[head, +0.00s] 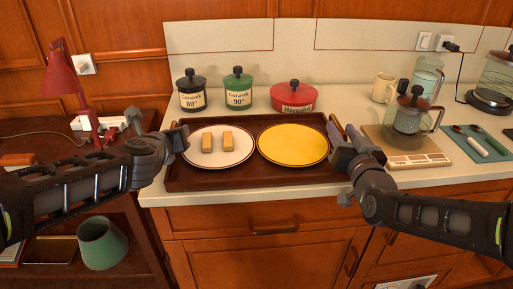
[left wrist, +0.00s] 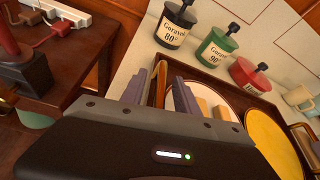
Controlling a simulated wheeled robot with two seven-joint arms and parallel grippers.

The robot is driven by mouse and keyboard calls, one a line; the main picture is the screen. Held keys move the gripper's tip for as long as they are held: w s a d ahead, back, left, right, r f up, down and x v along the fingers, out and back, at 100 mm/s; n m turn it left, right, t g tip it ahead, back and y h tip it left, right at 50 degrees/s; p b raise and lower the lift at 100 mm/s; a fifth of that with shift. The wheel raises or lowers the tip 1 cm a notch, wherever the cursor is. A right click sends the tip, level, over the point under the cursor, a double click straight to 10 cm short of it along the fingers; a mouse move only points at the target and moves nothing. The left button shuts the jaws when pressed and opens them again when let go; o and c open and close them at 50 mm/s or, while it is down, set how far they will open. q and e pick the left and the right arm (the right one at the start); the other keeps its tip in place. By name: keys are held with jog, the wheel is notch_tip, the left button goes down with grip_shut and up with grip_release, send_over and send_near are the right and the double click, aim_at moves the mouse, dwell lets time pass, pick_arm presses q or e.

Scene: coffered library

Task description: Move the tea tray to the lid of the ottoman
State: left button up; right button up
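The tea tray (head: 275,178), dark brown wood with raised walls, sits flat on the pale counter. It carries a white plate (head: 220,158) with two tan bars on it and a yellow plate (head: 293,145). My left gripper (head: 180,133) is at the tray's left end. In the left wrist view its fingers (left wrist: 160,88) stand apart on either side of the tray's end wall, with a gap showing. My right gripper (head: 347,130) is at the tray's right end, fingers apart; its contact with the tray is unclear. The ottoman is not in view.
Black, green and red lidded pots (head: 292,97) stand behind the tray. A wooden board (head: 408,150) with a glass press (head: 410,115) is close on the right. A red lamp (head: 64,75) stands on the lower dark table at left. Drawers lie below the counter.

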pick_arm(q)
grip_shut()
pick_arm(e)
grip_shut()
pick_arm(q)
jog(key=shift+d, duration=0.1)
pick_arm(e)
jog(key=shift+a, duration=0.1)
dwell(0.8)
